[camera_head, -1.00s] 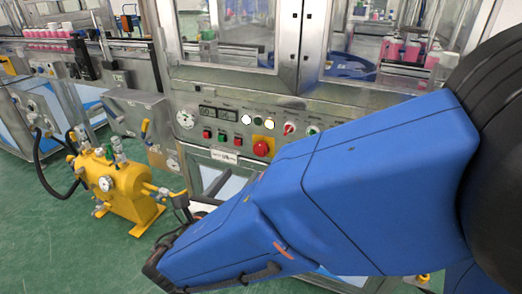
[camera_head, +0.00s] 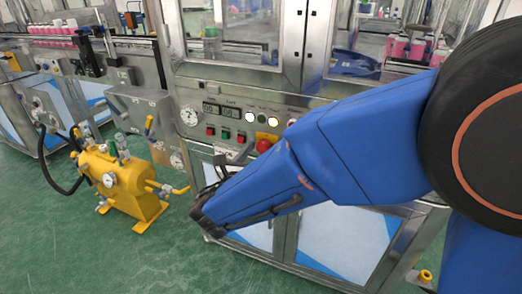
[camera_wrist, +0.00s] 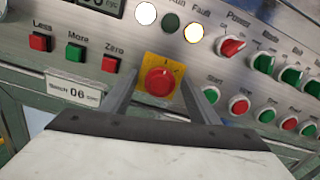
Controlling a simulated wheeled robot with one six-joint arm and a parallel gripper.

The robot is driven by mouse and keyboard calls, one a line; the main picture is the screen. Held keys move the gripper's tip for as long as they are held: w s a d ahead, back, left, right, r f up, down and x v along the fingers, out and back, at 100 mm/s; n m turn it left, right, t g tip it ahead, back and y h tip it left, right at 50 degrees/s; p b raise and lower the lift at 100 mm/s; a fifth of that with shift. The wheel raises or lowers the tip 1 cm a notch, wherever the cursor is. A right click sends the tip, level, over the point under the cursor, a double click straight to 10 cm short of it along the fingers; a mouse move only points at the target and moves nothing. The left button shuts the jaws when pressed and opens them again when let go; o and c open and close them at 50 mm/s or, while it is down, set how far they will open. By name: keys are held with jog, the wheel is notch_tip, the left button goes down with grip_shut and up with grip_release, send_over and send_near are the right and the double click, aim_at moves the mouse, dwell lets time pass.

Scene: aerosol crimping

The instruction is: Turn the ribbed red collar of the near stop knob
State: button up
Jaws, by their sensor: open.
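The near stop knob (camera_wrist: 160,82) is a round red button on a square yellow plate (camera_wrist: 150,62) on the steel control panel. In the head view the red knob (camera_head: 264,145) shows just above my blue arm, which covers part of its plate. My gripper (camera_wrist: 160,77) is open in the wrist view, with one grey finger on each side of the knob. The knob appears between the fingers, and I cannot tell how far the fingertips are from the panel. The ribs of the collar are too small to make out.
Left of the knob are red and green push buttons, the red Zero button (camera_wrist: 111,65) closest. To the right are a red Power switch (camera_wrist: 231,46), green knobs and a green Start button (camera_wrist: 212,94). A yellow tank (camera_head: 125,185) stands on the floor at left.

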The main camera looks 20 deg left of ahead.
jog(key=c, duration=1)
jog(key=shift+c, duration=0.2)
jog(key=shift+d+m, duration=0.15)
jog(key=shift+m, duration=3.55)
jog(key=o, duration=1)
